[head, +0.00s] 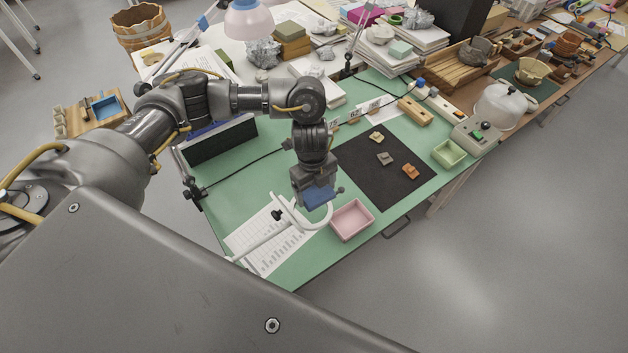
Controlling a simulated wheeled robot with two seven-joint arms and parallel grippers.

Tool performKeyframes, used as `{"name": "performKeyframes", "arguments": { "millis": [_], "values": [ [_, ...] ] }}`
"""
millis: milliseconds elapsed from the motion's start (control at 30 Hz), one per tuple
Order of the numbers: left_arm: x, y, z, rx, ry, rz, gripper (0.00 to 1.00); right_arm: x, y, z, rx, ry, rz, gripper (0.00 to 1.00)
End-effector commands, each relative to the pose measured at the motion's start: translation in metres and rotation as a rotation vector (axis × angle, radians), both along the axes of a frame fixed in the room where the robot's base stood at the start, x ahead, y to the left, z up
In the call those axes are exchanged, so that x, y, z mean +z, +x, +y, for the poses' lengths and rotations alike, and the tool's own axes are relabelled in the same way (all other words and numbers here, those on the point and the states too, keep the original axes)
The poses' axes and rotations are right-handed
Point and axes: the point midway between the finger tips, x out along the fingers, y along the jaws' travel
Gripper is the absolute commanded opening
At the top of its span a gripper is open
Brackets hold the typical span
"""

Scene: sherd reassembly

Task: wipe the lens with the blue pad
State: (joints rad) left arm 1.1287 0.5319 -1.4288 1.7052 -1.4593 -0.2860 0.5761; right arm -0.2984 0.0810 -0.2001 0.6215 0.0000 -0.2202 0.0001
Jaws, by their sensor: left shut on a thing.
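My left gripper (316,188) points down over the front of the green table and is shut on the blue pad (319,198). The pad hangs just under the jaws, over the white-rimmed lens (326,222) on its white arm. The gripper and pad hide part of the lens. From this angle I cannot tell whether the pad touches the glass. My right gripper is not in view.
A pink tray (352,220) stands close to the right of the lens. A dark mat (372,178) with 3 sherds lies behind it, with a green tray (449,153) farther right. A printed sheet (258,243) lies left, near a black screen (222,140).

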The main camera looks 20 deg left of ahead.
Motion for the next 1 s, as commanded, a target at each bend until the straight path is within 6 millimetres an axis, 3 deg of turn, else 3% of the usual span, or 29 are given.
{"name": "performKeyframes", "arguments": {
  "millis": [300, 867, 1000],
  "values": [
    [0.026, 0.002, -0.005, -0.014, 0.001, -0.001, 0.63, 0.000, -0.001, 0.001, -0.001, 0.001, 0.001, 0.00],
    [0.028, 0.002, -0.005, -0.012, 0.002, 0.001, 0.63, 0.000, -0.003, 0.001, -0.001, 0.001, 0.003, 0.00],
    [0.026, 0.005, -0.003, 0.043, 0.004, -0.008, 0.63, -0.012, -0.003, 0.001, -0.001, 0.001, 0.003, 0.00]
  ]
}}
